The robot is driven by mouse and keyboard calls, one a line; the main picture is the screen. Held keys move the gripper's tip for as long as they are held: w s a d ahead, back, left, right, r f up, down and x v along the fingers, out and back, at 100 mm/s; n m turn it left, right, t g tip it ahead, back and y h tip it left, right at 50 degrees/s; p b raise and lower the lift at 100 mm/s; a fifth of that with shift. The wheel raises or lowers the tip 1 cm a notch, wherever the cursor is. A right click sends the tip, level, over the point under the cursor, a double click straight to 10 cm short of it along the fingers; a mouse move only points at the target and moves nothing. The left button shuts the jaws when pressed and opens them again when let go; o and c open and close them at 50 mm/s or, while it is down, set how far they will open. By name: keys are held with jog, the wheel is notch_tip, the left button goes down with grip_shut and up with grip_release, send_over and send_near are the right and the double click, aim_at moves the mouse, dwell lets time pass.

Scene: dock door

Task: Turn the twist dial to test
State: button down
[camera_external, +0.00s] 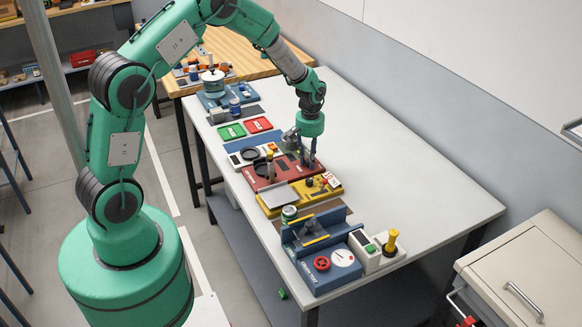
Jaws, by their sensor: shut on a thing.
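My gripper (308,160) points down over the right end of the red station (262,184) in the middle of the long table. Its dark fingers reach down to the station's top and are shut on a small part there, which appears to be the twist dial. The fingers hide the dial, and its marks, including test, are too small to read. A round black dish-like part (263,167) sits on the left half of the red station, beside a small upright post with an orange top (270,158).
A yellow station (298,196) stands just in front of the red one. Green (232,131) and red (258,125) trays lie behind. The table's right side (410,175) is clear.

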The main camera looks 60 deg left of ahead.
jog(key=m+p, duration=0.1)
jog(key=m, duration=0.4)
jog(key=shift+m, duration=0.3)
jog(key=m, duration=0.4)
jog(key=shift+m, duration=0.3)
jog(key=c, duration=1.5)
grip_release()
jog(key=shift+o, duration=0.2)
jog(key=shift+r, duration=0.2)
notch_tip(320, 180, up, 12)
jog(key=shift+f, duration=0.2)
